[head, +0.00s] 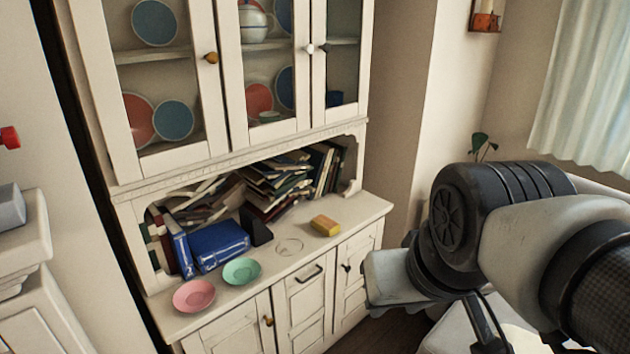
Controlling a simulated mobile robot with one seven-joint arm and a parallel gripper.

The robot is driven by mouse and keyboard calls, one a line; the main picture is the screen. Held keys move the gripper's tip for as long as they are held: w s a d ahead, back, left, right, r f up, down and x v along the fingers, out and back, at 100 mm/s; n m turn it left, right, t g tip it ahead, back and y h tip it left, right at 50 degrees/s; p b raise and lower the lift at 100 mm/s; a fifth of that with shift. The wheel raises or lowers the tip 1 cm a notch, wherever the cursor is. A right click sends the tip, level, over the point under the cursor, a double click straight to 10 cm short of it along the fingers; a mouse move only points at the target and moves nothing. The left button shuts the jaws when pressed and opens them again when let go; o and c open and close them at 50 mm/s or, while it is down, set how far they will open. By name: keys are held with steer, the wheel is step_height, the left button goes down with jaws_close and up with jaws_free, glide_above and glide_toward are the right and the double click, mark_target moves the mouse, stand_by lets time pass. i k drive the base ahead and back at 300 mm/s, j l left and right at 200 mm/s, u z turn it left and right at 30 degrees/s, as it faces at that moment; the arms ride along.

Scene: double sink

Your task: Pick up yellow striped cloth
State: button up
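I cannot make out a yellow striped cloth in the head view. My arm fills the right side of the view, well to the right of the block and nearer to the camera. I cannot make out my gripper's fingers or anything held.
A pink dish (194,296), a green dish (241,271) and a blue book (217,245) are on the hutch counter. Several books (280,180) are piled in the niche behind. Glass doors above enclose plates (154,22). A curtain (590,85) hangs at the right.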

mark_target(324, 226)
steer(key=i+z, duration=0.25)
steer(key=i, duration=0.25)
steer(key=i+j+z, duration=0.1)
steer(key=i+z, duration=0.15)
steer(key=i, duration=0.25)
steer(key=i+j+z, duration=0.25)
steer(key=i, duration=0.25)
